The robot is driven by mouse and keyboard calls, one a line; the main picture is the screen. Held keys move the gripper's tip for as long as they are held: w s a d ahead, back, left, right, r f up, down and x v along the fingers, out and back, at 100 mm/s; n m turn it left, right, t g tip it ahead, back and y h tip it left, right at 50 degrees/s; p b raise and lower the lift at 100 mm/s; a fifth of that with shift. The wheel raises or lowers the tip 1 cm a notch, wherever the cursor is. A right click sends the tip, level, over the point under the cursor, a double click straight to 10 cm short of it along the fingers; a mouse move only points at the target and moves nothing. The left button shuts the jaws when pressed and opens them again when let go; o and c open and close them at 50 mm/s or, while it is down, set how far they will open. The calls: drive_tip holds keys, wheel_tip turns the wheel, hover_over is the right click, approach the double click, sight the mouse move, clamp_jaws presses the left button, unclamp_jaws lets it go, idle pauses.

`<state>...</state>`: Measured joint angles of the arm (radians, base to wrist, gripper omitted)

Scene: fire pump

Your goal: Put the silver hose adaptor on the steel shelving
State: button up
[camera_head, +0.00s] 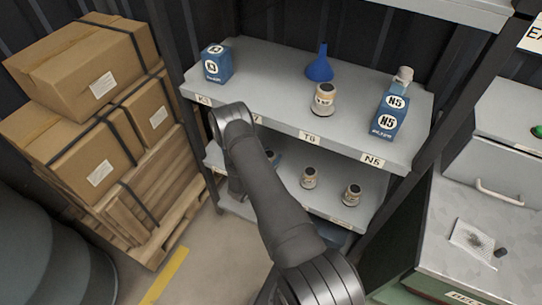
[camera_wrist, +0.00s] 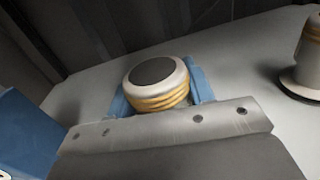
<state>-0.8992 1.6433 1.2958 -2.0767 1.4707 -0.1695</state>
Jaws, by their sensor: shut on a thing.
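The silver hose adaptor (camera_wrist: 155,84) shows in the wrist view, with a dark round top and yellow-orange rings around its side. My gripper (camera_wrist: 160,92) is shut on it, with a blue finger at either side. The steel shelving (camera_head: 262,90) stands in the middle of the head view; its grey upper shelf (camera_wrist: 235,70) fills the wrist view behind the adaptor. I cannot tell whether the adaptor touches the shelf. In the head view my arm hides the gripper and the adaptor, near the front left of the upper shelf.
A blue box (camera_head: 216,64) stands left on the upper shelf. A pale canister (camera_head: 323,99), a blue funnel (camera_head: 320,66) and stacked blue N5 boxes (camera_head: 389,115) stand further right. Canisters (camera_head: 309,178) sit on the lower shelf. Cartons (camera_head: 85,65) are stacked left; a cabinet (camera_head: 480,210) stands right.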

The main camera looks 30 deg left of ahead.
drive_tip(key=shift+f, duration=0.1)
drive_tip(key=o, duration=1.3)
drive_tip(key=s+a, duration=0.1)
drive_tip(key=s, duration=1.1)
drive_tip(key=shift+a, duration=0.4)
drive_tip(key=shift+w, duration=0.1)
